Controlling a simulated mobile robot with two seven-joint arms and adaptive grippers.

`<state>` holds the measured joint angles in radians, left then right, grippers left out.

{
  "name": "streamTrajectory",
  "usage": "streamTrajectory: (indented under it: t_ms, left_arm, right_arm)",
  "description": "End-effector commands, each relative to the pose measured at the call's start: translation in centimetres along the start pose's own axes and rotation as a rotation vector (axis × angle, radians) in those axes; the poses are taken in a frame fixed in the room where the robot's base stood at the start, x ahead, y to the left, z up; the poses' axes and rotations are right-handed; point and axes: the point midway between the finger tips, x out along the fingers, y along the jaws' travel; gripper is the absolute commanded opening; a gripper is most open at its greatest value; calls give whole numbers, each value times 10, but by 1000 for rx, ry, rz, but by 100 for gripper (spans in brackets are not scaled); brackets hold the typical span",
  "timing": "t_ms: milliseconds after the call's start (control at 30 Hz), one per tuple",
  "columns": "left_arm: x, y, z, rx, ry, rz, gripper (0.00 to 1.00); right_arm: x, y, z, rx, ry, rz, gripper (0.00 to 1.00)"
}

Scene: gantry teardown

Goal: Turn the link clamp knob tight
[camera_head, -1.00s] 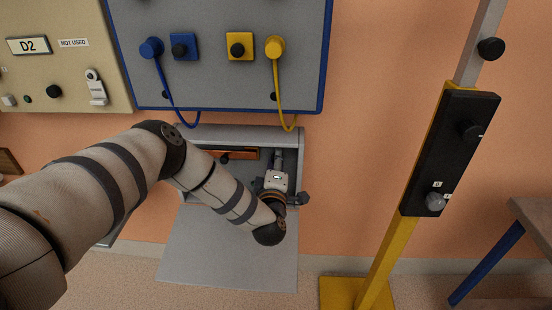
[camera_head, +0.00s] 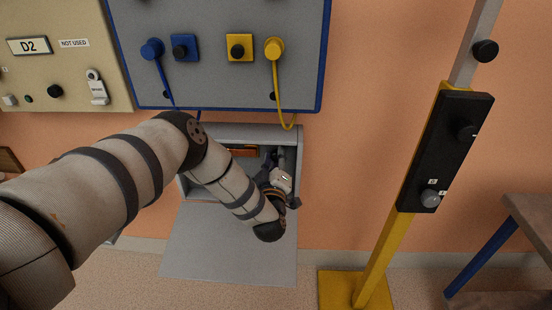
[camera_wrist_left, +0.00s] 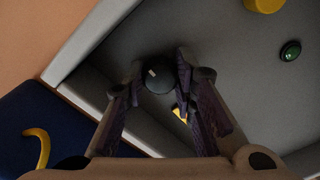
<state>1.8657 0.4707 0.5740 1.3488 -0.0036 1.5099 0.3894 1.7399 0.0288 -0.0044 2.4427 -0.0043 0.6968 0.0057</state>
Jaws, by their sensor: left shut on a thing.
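My left gripper (camera_head: 271,158) reaches into the open grey wall box, and its fingertips are hard to make out in the head view. In the left wrist view the gripper (camera_wrist_left: 159,80) has its two fingers shut on a round black knob (camera_wrist_left: 158,79) with a pale pointer mark. I take this as the link clamp knob; it is hidden behind my gripper and arm in the head view. A small yellow piece (camera_wrist_left: 180,116) shows behind the right finger. My right gripper is not in view.
The grey box (camera_head: 290,134) has its flap (camera_head: 225,245) hanging down and an orange bar (camera_head: 243,151) inside. Blue and yellow cables (camera_head: 277,90) hang above it. A green button (camera_wrist_left: 290,51) sits inside the box. A yellow post (camera_head: 385,250) stands at right.

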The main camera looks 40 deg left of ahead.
Motion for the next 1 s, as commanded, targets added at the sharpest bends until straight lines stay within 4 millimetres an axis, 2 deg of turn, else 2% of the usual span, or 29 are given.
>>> streamTrajectory:
  t_ms: [300, 333, 400, 667, 767, 867, 1000]
  left_arm:
    - [0, -1, 0, 4, -1, -2, 0]
    - [0, -1, 0, 4, -1, -2, 29]
    - [0, -1, 0, 3, -1, -2, 45]
    - [0, -1, 0, 2, 0, -1, 45]
    - [-7, -1, 1, 1, -2, -1, 45]
    - [-28, -1, 1, 2, -6, -3, 45]
    - [-68, -1, 2, 3, -6, -3, 45]
  right_arm:
    - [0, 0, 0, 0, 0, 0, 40]
    - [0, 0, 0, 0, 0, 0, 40]
    - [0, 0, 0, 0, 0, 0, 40]
    - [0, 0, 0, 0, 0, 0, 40]
    - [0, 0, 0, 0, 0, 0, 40]
    - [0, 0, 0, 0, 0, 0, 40]
    - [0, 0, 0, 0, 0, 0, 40]
